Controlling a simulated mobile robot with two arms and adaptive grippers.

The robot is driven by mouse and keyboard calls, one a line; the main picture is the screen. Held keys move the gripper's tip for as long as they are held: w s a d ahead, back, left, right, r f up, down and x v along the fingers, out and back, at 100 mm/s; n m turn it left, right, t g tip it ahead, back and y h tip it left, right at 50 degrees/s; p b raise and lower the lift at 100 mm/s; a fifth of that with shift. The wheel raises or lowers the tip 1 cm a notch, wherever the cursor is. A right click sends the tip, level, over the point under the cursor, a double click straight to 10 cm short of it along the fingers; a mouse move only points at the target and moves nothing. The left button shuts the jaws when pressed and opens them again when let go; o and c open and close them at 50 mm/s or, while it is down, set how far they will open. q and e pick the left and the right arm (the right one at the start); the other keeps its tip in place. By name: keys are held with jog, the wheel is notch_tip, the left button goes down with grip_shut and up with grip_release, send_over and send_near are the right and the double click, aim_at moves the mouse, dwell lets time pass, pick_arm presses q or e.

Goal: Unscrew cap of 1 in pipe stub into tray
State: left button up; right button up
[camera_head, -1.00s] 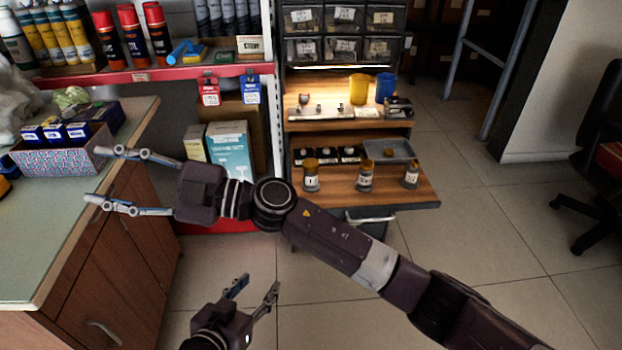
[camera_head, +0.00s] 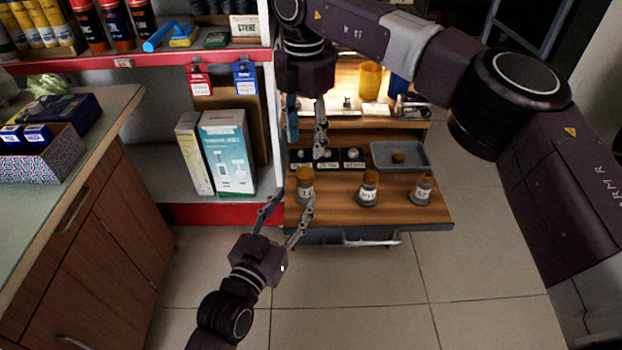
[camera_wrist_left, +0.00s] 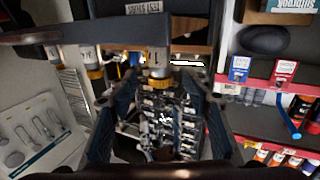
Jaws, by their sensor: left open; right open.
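The 1 in pipe stub (camera_head: 305,190) stands upright at the left of the wooden shelf, with a brass-coloured cap (camera_head: 304,173) on top. In the left wrist view the stub (camera_wrist_left: 158,59) appears inverted, between and beyond the fingers. My left gripper (camera_head: 288,206) is open, empty, just in front of the stub at the shelf's front edge; I cannot tell whether it touches. My right gripper (camera_head: 306,138) points down, open and empty, above and behind the stub in the picture. The grey tray (camera_head: 417,165) lies behind and to the right, with one brass-coloured cap (camera_head: 398,158) in it.
A green-topped counter (camera_head: 70,185) is at the left. The floor in front is clear.

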aim_at(302, 186)
pick_arm(q)
jog(key=shift+x, duration=3.6)
jog(key=shift+c, duration=0.3)
jog(key=shift+a, duration=0.1)
grip_shut()
